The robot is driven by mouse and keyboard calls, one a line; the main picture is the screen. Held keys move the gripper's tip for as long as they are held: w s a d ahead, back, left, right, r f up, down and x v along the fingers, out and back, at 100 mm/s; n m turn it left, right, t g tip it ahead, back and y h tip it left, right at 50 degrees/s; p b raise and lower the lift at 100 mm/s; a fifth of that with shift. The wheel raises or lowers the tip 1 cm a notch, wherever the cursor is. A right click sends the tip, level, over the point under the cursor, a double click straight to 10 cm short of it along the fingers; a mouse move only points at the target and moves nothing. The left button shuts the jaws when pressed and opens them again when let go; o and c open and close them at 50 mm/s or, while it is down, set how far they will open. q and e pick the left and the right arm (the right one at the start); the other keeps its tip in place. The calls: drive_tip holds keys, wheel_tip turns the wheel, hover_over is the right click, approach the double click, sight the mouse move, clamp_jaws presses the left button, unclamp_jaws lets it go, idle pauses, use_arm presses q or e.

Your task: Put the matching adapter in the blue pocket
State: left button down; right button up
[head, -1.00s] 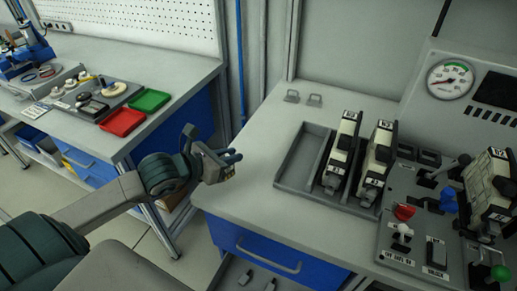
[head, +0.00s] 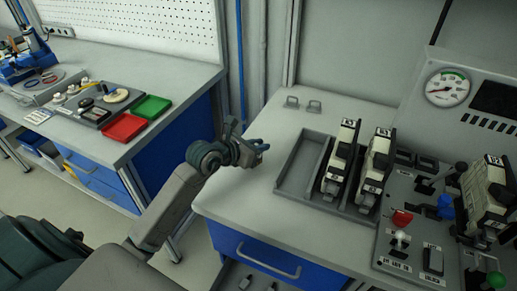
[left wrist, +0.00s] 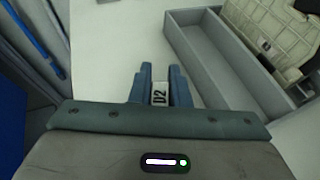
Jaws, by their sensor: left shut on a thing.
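My left gripper (head: 262,147) is above the near-left part of the grey worktop, left of the tray. I cannot make out a blue pocket in either view. My right gripper is not in view.
A grey tray (head: 296,178) stands on the worktop with its left compartment empty; it also shows in the left wrist view (left wrist: 183,47). Two cream-and-black labelled modules (head: 342,158) stand in it. A control console (head: 400,247) is at right. Red (head: 124,127) and green (head: 152,107) trays lie on the left bench.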

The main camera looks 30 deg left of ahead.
use_arm(q)
drive_tip(key=shift+f, duration=1)
drive_tip(key=shift+f, duration=0.1)
drive_tip(key=shift+f, duration=0.15)
drive_tip(key=c, duration=1.4)
unclamp_jaws()
drive_tip(key=shift+o, duration=0.2)
